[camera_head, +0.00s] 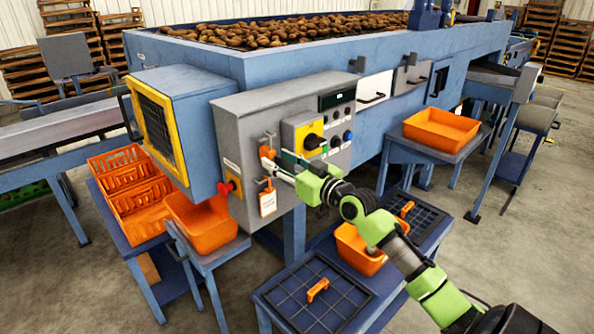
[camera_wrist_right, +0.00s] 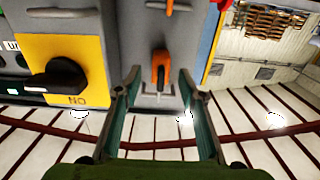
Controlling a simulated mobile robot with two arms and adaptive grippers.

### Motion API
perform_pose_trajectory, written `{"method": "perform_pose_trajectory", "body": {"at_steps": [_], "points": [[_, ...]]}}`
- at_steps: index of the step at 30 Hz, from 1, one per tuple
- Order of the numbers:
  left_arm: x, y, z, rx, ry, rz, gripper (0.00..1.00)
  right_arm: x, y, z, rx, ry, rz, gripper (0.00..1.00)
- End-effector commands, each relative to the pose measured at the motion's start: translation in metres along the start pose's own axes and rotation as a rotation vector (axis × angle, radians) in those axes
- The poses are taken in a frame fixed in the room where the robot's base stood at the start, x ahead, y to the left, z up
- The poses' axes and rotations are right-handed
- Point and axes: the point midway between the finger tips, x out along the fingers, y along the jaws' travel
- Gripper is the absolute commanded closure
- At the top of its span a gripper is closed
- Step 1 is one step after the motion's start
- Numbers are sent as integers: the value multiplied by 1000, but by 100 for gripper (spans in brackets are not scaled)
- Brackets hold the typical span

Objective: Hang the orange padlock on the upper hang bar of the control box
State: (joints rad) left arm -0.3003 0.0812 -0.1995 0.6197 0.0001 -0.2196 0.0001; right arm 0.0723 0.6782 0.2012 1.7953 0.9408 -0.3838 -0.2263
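The grey control box (camera_head: 240,120) stands on the front of the blue grader. The orange padlock (camera_head: 266,152) is at the upper hang bar (camera_head: 269,137) on the box's left part. In the right wrist view the padlock (camera_wrist_right: 161,68) appears on the bar (camera_wrist_right: 160,91), lying ahead between the fingertips, with a gap on both sides. Whether the shackle fully encircles the bar is unclear. My right gripper (camera_head: 280,167) is open, close in front of the padlock and to its right. An orange tag (camera_head: 267,203) hangs from the lower bar (camera_head: 264,183). My left gripper is not in view.
A yellow plate with a black rotary switch (camera_head: 311,141) sits right of the bars, close to the gripper. A red knob (camera_head: 224,188) is at lower left. Orange crates (camera_head: 203,222) and a dark mat with an orange handle (camera_head: 317,290) stand below.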

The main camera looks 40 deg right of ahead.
Motion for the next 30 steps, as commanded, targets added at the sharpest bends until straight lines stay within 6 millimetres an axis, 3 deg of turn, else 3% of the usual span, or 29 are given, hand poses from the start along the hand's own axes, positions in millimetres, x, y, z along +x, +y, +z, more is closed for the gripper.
{"method": "perform_pose_trajectory", "body": {"at_steps": [6,15,26,30], "points": [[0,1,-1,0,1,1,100,-36,0,1,-1,-2,0,63],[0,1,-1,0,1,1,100,-69,0,0,-1,0,0,63],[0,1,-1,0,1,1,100,-76,0,-1,1,2,-1,63],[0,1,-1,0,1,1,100,-78,-11,17,-1,-42,-13,63]]}}
